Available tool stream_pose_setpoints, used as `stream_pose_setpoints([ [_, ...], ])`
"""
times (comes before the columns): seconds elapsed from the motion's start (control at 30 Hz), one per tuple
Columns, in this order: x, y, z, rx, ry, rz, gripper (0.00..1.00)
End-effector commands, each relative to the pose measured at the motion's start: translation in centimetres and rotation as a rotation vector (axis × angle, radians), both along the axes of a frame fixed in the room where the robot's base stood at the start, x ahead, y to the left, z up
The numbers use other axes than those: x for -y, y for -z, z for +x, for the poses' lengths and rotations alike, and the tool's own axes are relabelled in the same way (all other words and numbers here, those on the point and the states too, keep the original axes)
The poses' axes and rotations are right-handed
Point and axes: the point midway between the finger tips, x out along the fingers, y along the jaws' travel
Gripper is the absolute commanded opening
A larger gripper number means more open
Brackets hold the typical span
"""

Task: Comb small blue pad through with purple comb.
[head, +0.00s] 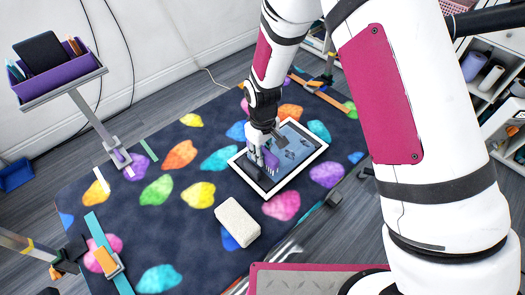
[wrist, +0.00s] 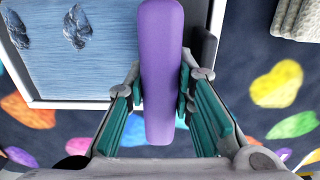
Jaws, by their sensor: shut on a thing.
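The small blue pad (head: 297,150) lies in a white rectangular frame on the dark patterned mat. It also shows in the wrist view (wrist: 75,60), with fine wavy strands and dark grey-blue clumps on it. My gripper (wrist: 162,92) is shut on the purple comb (wrist: 160,40), with teal finger pads on both sides of it. In the head view the comb (head: 271,160) is at the left part of the pad, below my gripper (head: 264,146). Its teeth are hidden in the wrist view, and I cannot tell whether they touch the pad.
A cream block (head: 237,222) lies on the mat (head: 215,140), in front of the pad. A purple caddy (head: 50,70) stands on a raised stand at the left. Orange and teal clamps hold the mat's edges. My arm covers much of the right side.

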Motion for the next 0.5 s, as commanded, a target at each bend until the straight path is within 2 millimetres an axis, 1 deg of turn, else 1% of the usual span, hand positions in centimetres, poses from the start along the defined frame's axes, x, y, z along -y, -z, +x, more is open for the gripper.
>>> stream_pose_setpoints([
  [0.3, -0.02, 0.76, 0.02, 0.001, -0.001, 0.001, 0.0],
  [0.4, -0.01, 0.73, 0.03, 0.001, 0.0, 0.001, 0.0],
  [0.5, 0.39, 0.79, 0.48, 0.001, 0.002, 0.001, 0.0],
])
